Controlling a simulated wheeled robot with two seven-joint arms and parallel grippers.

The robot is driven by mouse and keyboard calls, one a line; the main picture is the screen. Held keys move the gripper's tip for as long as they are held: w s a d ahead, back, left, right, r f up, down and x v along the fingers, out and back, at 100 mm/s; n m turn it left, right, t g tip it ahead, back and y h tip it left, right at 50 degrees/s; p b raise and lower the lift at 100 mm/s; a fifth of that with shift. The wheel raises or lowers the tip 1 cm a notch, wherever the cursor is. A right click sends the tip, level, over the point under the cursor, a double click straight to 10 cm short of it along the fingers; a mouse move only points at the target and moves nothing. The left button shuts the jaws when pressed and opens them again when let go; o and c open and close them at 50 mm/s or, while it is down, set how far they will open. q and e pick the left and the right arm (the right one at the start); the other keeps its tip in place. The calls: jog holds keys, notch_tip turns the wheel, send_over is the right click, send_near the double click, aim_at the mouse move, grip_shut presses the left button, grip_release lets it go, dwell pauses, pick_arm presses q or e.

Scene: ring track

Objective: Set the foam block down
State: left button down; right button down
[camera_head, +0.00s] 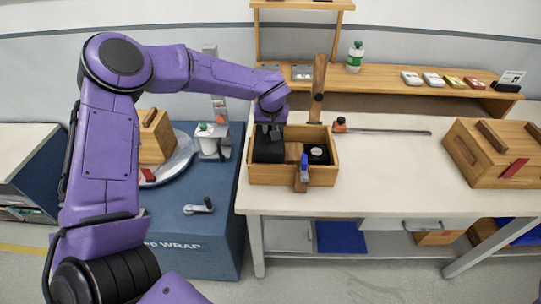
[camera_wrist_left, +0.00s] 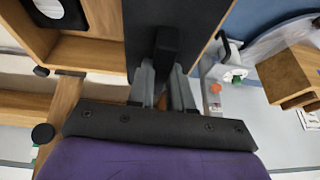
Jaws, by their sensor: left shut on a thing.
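The foam block (camera_head: 268,152) is black and sits within the left part of the open wooden box (camera_head: 321,174) on the bench. In the left wrist view the black block (camera_wrist_left: 190,22) fills the top middle, with a dark raised grip piece between my fingers. My left gripper (camera_head: 270,131) points down over the block and is shut on it; it also shows in the left wrist view (camera_wrist_left: 165,78). I cannot tell whether the block touches the box floor. My right gripper is not in view.
A long rod (camera_head: 385,131) lies to the right, and a lidded wooden crate (camera_head: 490,155) stands far right. Bench between is clear.

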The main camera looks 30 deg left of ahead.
aim_at(270, 144)
pick_arm(q)
notch_tip(270, 144, down, 6)
jog(key=shift+s+f+p, duration=0.15)
jog(key=shift+f+p, duration=0.1)
jog(key=shift+p, duration=0.15)
jog(key=shift+f, duration=0.3)
jog(key=c, duration=1)
grip_release()
jog(key=shift+c, duration=0.2)
jog(key=b+v, duration=0.1)
jog(key=v, duration=1.1)
